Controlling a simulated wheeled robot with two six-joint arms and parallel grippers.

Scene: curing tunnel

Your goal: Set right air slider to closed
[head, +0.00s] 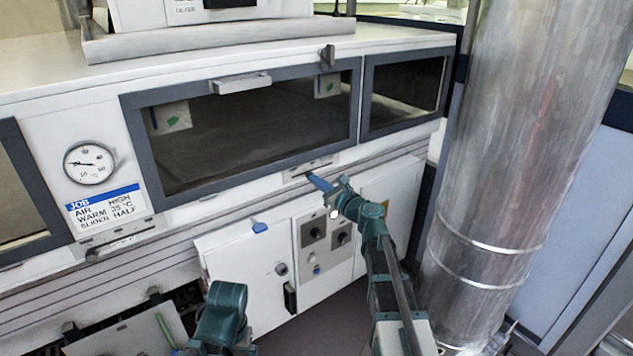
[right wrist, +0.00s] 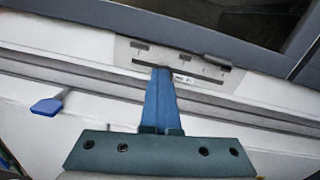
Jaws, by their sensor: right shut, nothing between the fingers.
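The right air slider's plate (head: 308,168) is a pale strip with slot marks, below the large window on the tunnel front. In the right wrist view the plate (right wrist: 130,52) lies just beyond my fingers, and a dark knob-like piece (right wrist: 217,61) shows toward its right end. My right gripper (head: 312,178) has its blue fingers shut with nothing between them. In the right wrist view the fingertips (right wrist: 162,70) are at the plate's lower edge, left of the dark piece. I cannot tell whether they touch the plate. My left gripper's fingers are not in view.
A second slider plate (head: 115,240) sits at the left below the job card (head: 103,204) and gauge (head: 90,162). A metal duct (head: 510,150) stands close to the right of my right arm. A cabinet door (head: 240,265) with a blue tab (head: 260,227) is below.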

